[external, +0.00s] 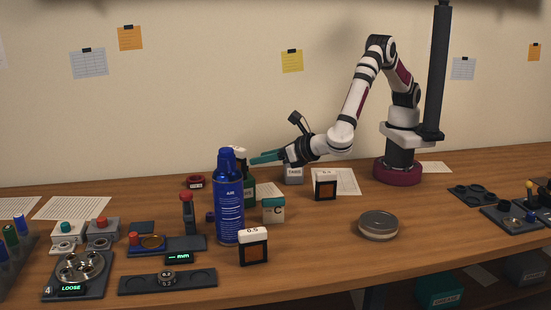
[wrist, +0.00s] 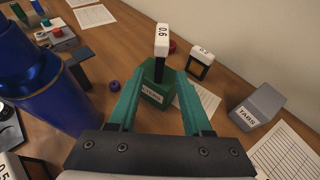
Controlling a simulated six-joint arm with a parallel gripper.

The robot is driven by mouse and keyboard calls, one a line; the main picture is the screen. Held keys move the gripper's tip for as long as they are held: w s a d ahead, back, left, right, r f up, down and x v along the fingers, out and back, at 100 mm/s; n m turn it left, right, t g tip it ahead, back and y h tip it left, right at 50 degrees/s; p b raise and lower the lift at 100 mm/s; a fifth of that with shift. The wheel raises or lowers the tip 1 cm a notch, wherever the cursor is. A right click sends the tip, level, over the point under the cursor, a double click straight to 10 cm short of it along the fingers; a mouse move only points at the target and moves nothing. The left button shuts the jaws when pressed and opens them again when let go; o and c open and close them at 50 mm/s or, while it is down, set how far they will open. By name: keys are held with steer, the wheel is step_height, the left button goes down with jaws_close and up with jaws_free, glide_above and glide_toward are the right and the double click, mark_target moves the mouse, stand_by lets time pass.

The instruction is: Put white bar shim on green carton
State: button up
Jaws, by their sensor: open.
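In the wrist view a white bar shim marked 0.6 (wrist: 162,38), with a dark frame seen nearly edge-on, stands upright. Its lower end meets the top of the green carton (wrist: 152,97) and it seems to stand on it, though the contact is partly hidden. In the external view the air can hides most of the carton. My gripper (wrist: 158,76) is open, its teal fingers to either side of the shim's lower part and the carton. In the external view my gripper (external: 266,158) reaches left behind the air can. Nothing shows held.
The blue air can (external: 229,200) stands close in front. A grey TABS box (wrist: 258,105) is to the right in the wrist view. Other white-topped shims stand at 0.5 (external: 253,246), 0.4 (external: 326,186) and 0.2 (wrist: 200,66). A round tin (external: 378,225) has free table around it.

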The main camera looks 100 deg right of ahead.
steer(key=s+d+r+m+g+y, duration=0.2)
steer(key=s+d+r+m+g, duration=0.25)
steer(key=s+d+m, duration=0.45)
steer(key=s+d+r+m+g+y, duration=0.1)
steer(key=s+d+r+m+g, duration=0.3)
steer(key=s+d+m, duration=0.6)
steer(key=s+a+m+y, duration=0.3)
steer(key=s+m, duration=0.3)
steer(key=s, duration=0.2)
steer(key=s+a+f+m+g+y, duration=0.1)
steer(key=s+a+m+y, duration=0.3)
steer(key=s+m, duration=0.3)
steer(key=shift+s+m+y, duration=0.3)
steer(key=shift+s+y, duration=0.4)
steer(key=shift+s, duration=0.5)
